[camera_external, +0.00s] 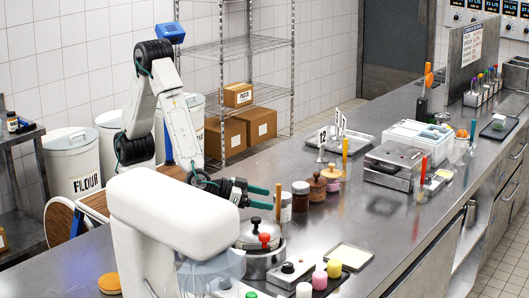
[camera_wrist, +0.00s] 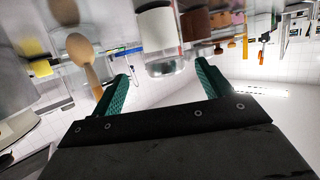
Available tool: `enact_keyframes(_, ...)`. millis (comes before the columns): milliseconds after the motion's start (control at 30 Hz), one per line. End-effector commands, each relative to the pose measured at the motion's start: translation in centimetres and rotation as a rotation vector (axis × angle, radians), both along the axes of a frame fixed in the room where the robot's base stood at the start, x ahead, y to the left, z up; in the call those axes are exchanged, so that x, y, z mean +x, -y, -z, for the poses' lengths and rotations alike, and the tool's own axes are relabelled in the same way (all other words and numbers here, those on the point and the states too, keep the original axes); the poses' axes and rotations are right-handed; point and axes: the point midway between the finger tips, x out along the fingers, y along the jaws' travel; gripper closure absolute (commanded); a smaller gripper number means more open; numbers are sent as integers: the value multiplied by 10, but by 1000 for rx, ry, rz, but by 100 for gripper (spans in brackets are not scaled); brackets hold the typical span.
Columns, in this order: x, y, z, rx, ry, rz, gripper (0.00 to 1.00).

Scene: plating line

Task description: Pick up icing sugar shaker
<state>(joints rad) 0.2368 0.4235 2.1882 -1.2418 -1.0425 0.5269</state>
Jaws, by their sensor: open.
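My gripper (camera_external: 257,197) is open and empty, reaching right above the counter with its green fingers apart. In the wrist view the fingers (camera_wrist: 160,82) point towards a clear jar with white contents (camera_wrist: 155,35), which looks like the icing sugar shaker. The jar stands beyond the fingertips, roughly in line with the space between them, and does not appear to be held. I cannot read any label or tell for sure which jar is the shaker.
A metal pot with a black knob (camera_external: 263,262) is close below the gripper. A wooden spoon (camera_wrist: 84,55) is left of the jar in the wrist view. The counter's right middle (camera_external: 385,225) is clear.

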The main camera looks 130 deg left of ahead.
Motion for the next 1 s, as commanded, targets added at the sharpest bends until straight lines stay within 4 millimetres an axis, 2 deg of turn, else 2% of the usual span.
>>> enact_keyframes(267,17,-20,7,-2,-1,0,22)
enact_keyframes(500,38,-47,17,-3,0,1,22)
enact_keyframes(767,43,-50,19,-4,1,3,22)
enact_keyframes(800,43,-50,19,-4,1,3,27)
enact_keyframes(967,43,-50,19,-4,1,4,72)
enact_keyframes(1000,43,-50,19,-4,1,4,74)
